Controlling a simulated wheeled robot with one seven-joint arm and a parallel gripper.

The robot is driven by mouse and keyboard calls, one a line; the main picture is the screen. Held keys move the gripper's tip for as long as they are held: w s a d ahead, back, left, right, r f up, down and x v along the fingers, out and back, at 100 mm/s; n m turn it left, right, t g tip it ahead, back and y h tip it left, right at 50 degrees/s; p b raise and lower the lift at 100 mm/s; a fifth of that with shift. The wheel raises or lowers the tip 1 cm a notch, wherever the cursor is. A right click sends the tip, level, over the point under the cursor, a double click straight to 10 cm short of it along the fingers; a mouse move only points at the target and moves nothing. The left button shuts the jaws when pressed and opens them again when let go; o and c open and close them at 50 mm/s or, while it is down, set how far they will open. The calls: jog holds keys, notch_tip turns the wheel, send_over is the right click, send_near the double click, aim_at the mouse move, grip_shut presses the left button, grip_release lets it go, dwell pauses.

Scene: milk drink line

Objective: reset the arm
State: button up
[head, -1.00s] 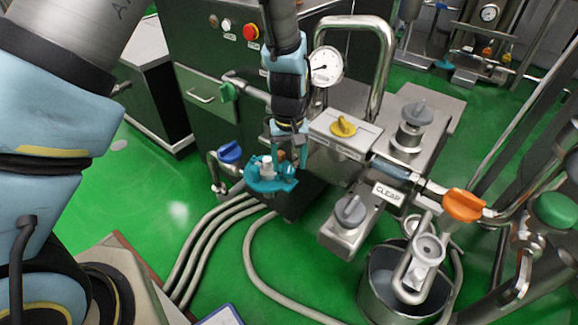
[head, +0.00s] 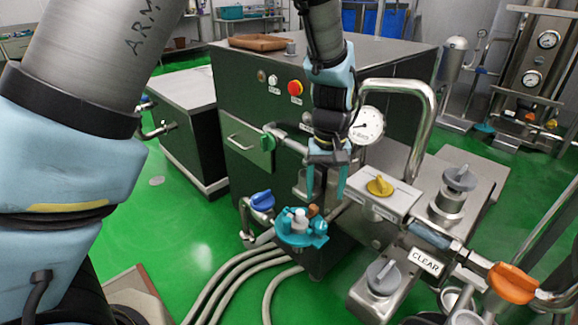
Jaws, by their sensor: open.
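My gripper (head: 325,192) hangs at the centre of the head view, pointing down with its two teal fingers apart and nothing between them. Just below it is a teal round fitting (head: 301,232) with a white knob and a small brown part on top. The fingertips appear a little above this fitting. My arm comes down from the top of the view, and its large near links fill the left side.
A dark green cabinet (head: 240,100) with a red button stands behind my gripper. A pressure gauge (head: 367,125), a yellow valve handle (head: 380,186) and a bent steel pipe (head: 428,120) are close on the right. A blue valve handle (head: 262,200) is to the left. Hoses run across the green floor.

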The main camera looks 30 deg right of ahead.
jog(key=w+a+r+n, duration=0.1)
jog(key=w+a+r, duration=0.2)
jog(key=w+a, duration=0.6)
jog(key=a+r+n, duration=0.1)
jog(key=a+r, duration=0.1)
jog(key=a, duration=1.3)
jog(key=a+r+n+t, duration=0.1)
jog(key=a+r+n, duration=0.1)
jog(key=a, duration=1.4)
jog(key=shift+w+a+r+n+t, duration=0.2)
jog(key=shift+w+r+n+t, duration=0.1)
jog(key=shift+w+r, duration=0.15)
